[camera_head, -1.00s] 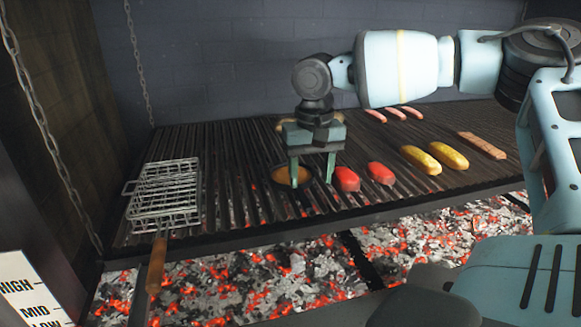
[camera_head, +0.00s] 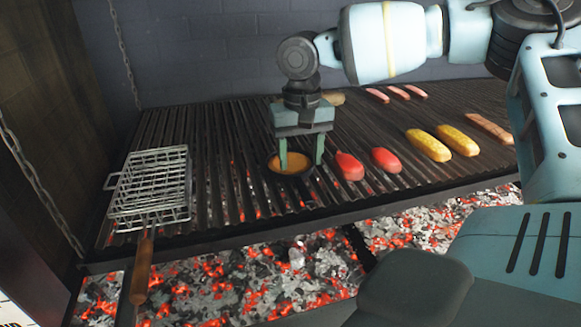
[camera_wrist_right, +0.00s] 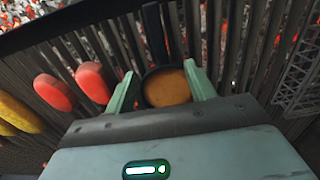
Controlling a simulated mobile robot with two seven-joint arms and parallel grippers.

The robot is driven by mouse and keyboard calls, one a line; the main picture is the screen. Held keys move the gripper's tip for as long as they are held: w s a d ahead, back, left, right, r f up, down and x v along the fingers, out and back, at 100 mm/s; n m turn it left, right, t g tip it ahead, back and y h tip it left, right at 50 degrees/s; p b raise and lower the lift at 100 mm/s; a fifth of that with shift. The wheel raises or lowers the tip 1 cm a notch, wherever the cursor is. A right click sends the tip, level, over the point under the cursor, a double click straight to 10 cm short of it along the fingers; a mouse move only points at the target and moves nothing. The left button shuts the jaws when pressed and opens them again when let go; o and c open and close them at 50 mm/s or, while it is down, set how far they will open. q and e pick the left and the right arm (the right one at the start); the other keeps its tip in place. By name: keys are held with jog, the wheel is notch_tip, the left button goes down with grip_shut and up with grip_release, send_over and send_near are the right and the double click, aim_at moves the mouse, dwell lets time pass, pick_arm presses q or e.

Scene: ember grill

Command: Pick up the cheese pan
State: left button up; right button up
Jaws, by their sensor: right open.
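The cheese pan (camera_head: 291,164) is a small dark round pan with orange-yellow cheese in it, sitting on the grill grate. It also shows in the right wrist view (camera_wrist_right: 167,88), with its dark handle running toward the grill's front edge. My right gripper (camera_head: 301,162) is open and points down at the pan. In the right wrist view its fingers (camera_wrist_right: 160,88) stand on either side of the pan. I cannot tell whether they touch the rim. My left gripper is not in view.
Two red peppers (camera_head: 348,166) lie just right of the pan. Yellow corn cobs (camera_head: 428,145), sausages (camera_head: 400,92) and a brown plank-like piece (camera_head: 490,127) lie farther right. A wire grill basket (camera_head: 150,188) lies at the left. Glowing coals (camera_head: 270,270) show below the grate.

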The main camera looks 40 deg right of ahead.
aim_at(297, 177)
jog(key=shift+w+f, duration=0.2)
jog(key=shift+f, duration=1.1)
jog(key=shift+w+f, duration=0.15)
jog(key=shift+f, duration=1.1)
grip_shut()
jog(key=shift+r, duration=0.1)
